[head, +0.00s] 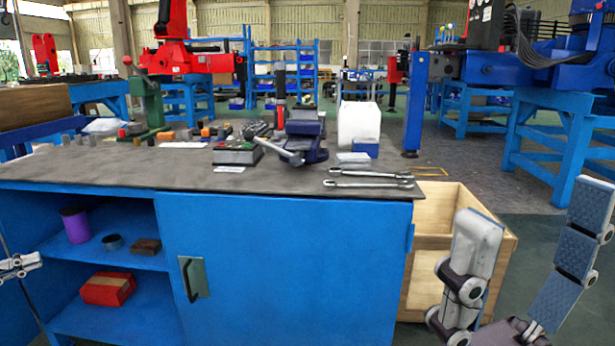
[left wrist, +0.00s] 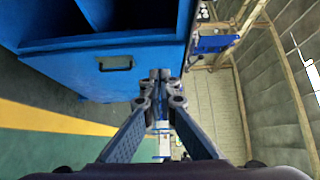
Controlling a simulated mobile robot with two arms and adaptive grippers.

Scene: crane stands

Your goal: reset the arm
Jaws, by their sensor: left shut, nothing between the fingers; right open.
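My left gripper (head: 20,266) shows only in part at the left edge of the head view, beside the open shelves of the blue workbench (head: 290,265). In the left wrist view the fingertips of my left gripper (left wrist: 160,76) meet, with nothing seen between them. That view is turned, and the blue cabinet fills its upper left. My right gripper (head: 537,202) is at the lower right of the head view. Its two fingers stand wide apart and empty, pointing up, to the right of the workbench and in front of a wooden crate (head: 486,212).
The dark bench top holds a blue vise (head: 304,140), two wrenches (head: 368,179), a white container (head: 358,122) and several small parts. A purple spool (head: 75,225) and a red box (head: 107,289) lie on the shelves. Blue stands (head: 550,145) are behind at right, with open floor before them.

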